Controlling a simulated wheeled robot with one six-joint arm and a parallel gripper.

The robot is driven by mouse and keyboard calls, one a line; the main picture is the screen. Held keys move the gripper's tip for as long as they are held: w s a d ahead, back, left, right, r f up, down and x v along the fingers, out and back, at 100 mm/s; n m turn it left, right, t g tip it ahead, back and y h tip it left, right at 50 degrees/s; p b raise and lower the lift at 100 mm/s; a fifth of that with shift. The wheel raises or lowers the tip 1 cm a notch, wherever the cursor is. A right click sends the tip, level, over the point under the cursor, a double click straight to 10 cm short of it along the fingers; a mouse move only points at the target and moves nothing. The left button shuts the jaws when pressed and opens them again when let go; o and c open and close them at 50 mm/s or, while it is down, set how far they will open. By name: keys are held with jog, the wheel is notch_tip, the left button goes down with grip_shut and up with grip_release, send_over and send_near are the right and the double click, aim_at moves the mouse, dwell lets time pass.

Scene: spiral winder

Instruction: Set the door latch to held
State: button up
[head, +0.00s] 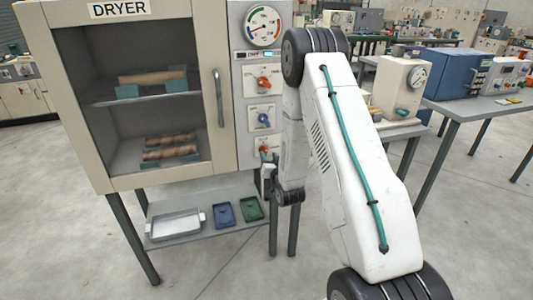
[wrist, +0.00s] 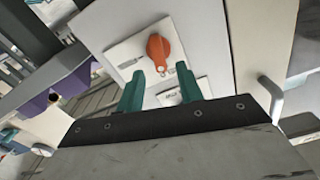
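The dryer's control panel (head: 247,100) carries an upper orange knob (head: 264,84), a blue knob (head: 264,120) and a lower orange knob (head: 264,150), each on a white plate. I cannot read which is the door latch. In the wrist view, an orange knob (wrist: 158,47) on a white plate lies just beyond my gripper (wrist: 160,72). I cannot tell whether either finger touches the knob. In the head view, my gripper is low by the panel, mostly hidden by my arm.
The dryer door (head: 205,30) is shut, with an upright handle (head: 219,98). Wound parts sit on shelves behind its window. A gauge (head: 263,25) tops the panel. A lower shelf holds a metal tray (head: 176,224), a blue tray (head: 223,213) and a green tray (head: 251,208).

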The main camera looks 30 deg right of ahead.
aim_at(266, 151)
jog(key=shift+x, duration=2)
grip_shut()
jog(key=shift+a+n, duration=0.15)
jog(key=shift+n, duration=1.25)
grip_release()
jog(key=v, duration=0.8)
